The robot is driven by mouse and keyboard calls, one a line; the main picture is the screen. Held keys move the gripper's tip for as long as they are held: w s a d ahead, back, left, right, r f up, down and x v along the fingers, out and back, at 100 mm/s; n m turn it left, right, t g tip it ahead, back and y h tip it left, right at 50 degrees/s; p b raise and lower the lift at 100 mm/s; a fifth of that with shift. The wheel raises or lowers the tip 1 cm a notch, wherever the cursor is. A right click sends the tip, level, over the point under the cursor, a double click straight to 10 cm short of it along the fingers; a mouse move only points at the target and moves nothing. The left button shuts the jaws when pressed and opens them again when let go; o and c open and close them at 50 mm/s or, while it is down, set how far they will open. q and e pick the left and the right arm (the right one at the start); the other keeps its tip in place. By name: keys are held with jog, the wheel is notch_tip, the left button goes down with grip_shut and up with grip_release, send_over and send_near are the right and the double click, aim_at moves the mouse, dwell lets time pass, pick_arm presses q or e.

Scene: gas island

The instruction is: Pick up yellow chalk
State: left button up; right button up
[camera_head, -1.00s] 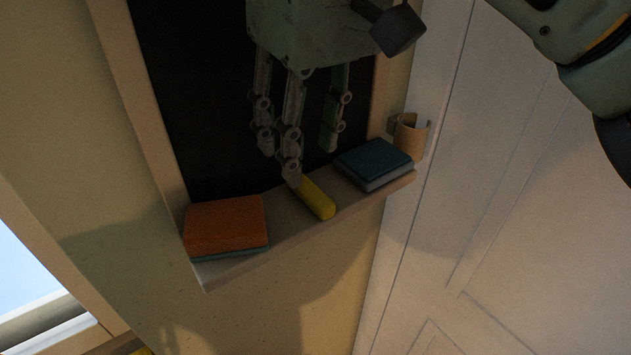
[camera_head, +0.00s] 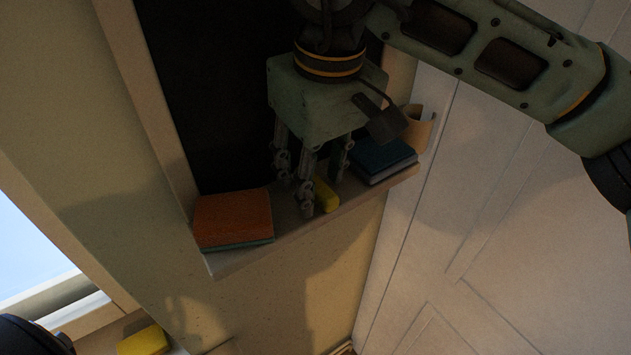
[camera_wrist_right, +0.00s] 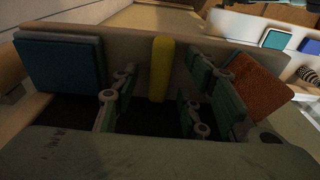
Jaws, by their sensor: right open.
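The yellow chalk (camera_head: 326,196) lies on the narrow ledge (camera_head: 236,262) under the blackboard, between an orange sponge and a dark blue block. In the head view, gripper fingers partly hide it. It also shows in the right wrist view as a yellow stick (camera_wrist_right: 161,68), standing between the spread fingers. My right gripper (camera_head: 316,190) is open, with its fingers down around the chalk. In the right wrist view, the right gripper (camera_wrist_right: 158,95) has a gap on both sides of the chalk. My left gripper is not in view.
The orange sponge (camera_head: 233,218) is left of the fingers, and the dark blue block (camera_head: 384,158) is close on their right. A tan holder (camera_head: 418,127) is beyond it. The blackboard (camera_head: 215,90) stands behind. A white panelled door (camera_head: 500,200) is at right.

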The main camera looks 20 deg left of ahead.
jog(key=shift+s, duration=0.1)
jog(key=shift+f, duration=0.25)
grip_shut()
dwell(0.3)
